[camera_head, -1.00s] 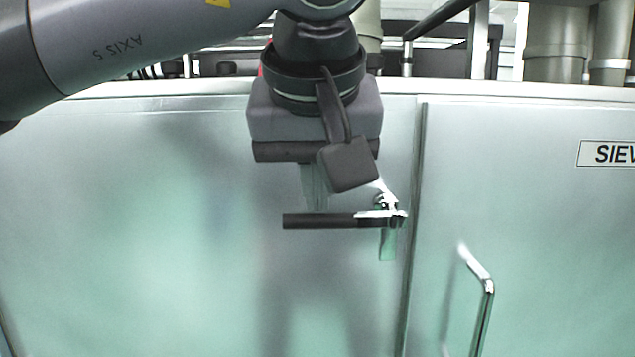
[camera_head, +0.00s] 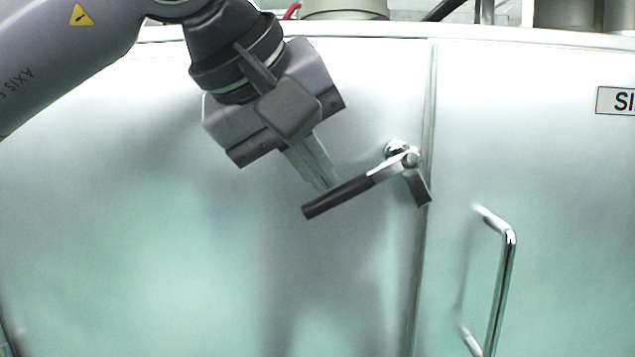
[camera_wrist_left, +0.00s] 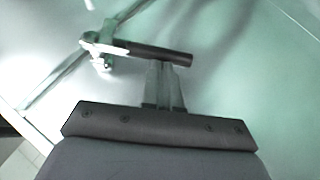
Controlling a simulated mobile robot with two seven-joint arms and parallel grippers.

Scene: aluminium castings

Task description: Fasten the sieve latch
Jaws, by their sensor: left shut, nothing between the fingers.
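The sieve latch (camera_head: 358,184) is a dark-gripped lever on a chrome pivot on the left panel, beside the seam with the right door. Its lever slopes down to the left, and a short tongue points down right at the seam. My left gripper (camera_head: 325,180) is shut and empty, with its fingertips at the upper side of the lever near its free end. In the left wrist view the latch lever (camera_wrist_left: 155,51) lies across the tips of the shut fingers (camera_wrist_left: 164,68); whether they touch is hard to tell. My right gripper is not in view.
A chrome door handle (camera_head: 503,285) stands out from the right door, below right of the latch. A label (camera_head: 617,101) is at the upper right. Pipes and a cylinder stand behind the cabinet's top edge.

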